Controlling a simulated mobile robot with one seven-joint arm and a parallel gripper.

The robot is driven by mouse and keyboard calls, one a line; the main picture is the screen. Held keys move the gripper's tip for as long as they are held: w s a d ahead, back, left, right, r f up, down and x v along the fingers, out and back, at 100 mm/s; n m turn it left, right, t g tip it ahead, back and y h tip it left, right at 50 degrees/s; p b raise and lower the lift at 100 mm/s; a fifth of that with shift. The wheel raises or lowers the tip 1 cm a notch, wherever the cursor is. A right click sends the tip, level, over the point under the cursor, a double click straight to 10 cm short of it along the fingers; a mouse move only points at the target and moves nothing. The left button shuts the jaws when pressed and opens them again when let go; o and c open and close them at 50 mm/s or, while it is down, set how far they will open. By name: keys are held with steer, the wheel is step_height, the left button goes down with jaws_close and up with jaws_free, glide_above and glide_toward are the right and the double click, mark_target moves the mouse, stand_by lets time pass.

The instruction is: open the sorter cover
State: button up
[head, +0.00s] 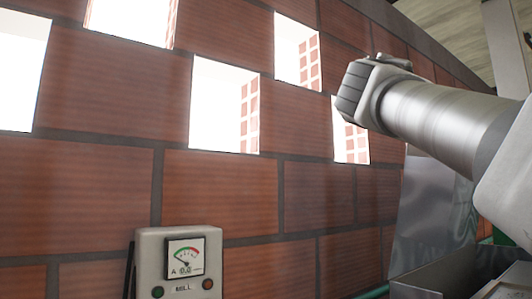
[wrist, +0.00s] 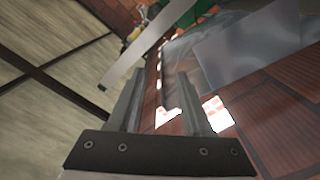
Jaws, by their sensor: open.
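My gripper (wrist: 162,88) shows in the wrist view with its two fingers apart and nothing between them. Beyond the fingers are the brick wall and bright openings. I cannot pick out the sorter cover for certain. A grey metal sheet (wrist: 248,45) lies beyond the right finger in the wrist view, apart from the gripper. In the head view a grey metal panel (head: 432,215) stands at the lower right, below my arm. I cannot tell whether either is the cover. My arm reaches in from the right in the head view; the fingers cannot be made out there.
A brick wall (head: 85,185) with several bright openings fills most of the head view. A control box (head: 153,245) with a dial and the label MILL is at the bottom. A metal trough (head: 425,283) is at the lower right. A pale beam (wrist: 150,45) crosses the wrist view.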

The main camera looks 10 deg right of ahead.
steer(key=p+x, duration=0.4)
steer(key=x, duration=1.3)
jaws_close()
steer(key=c, duration=0.8)
jaws_free()
jaws_free()
